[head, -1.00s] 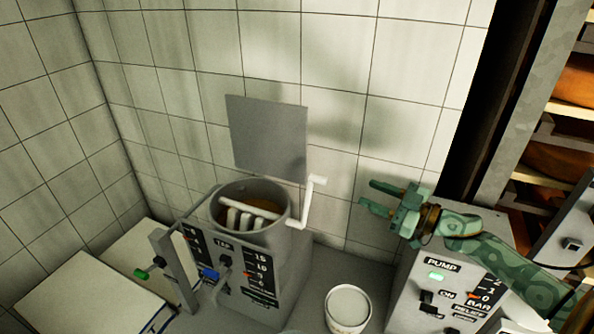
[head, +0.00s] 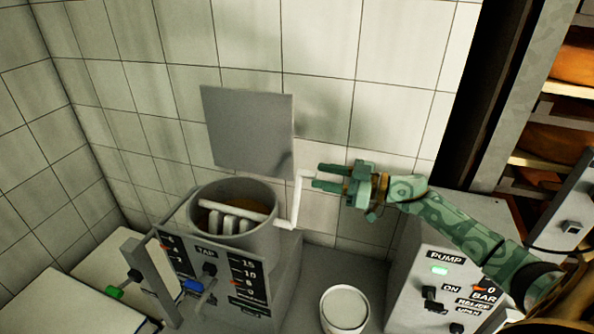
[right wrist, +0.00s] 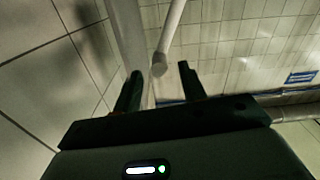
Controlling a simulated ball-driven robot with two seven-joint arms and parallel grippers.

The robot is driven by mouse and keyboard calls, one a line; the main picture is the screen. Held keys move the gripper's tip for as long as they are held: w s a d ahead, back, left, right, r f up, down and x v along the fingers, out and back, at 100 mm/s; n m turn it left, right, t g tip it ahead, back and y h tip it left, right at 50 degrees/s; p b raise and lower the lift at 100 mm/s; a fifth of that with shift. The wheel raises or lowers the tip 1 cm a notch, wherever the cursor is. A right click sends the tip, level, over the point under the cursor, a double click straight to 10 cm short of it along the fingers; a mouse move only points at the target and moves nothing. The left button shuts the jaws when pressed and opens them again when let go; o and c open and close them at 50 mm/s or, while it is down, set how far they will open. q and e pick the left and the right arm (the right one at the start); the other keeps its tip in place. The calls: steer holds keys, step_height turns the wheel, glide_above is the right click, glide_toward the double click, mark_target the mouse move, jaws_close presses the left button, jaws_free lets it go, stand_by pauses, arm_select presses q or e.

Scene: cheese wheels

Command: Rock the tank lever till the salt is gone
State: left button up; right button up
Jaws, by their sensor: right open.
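The tank (head: 225,225) is a grey cylinder with an open top, and its raised grey lid (head: 250,132) stands behind it. White paddle bars (head: 230,222) and brown contents show inside; I cannot make out any salt. The white cranked lever (head: 297,200) rises at the tank's right side. My right gripper (head: 318,177) is open and just right of the lever's top, fingers pointing left. In the right wrist view, the lever's round handle end (right wrist: 160,68) shows between and beyond the open fingers (right wrist: 160,88). Contact is not visible. My left gripper is not in view.
A pump box (head: 440,270) with switches and a lit green lamp stands at the right. A white tub (head: 345,308) sits between it and the tank. Pale boards (head: 70,305) lie at the left. Shelves with cheese wheels (head: 580,70) stand at far right.

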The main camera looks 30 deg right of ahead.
mark_target(303, 172)
steer(key=x, duration=0.7)
steer(key=shift+w+a, duration=0.1)
steer(key=shift+w, duration=0.1)
jaws_close()
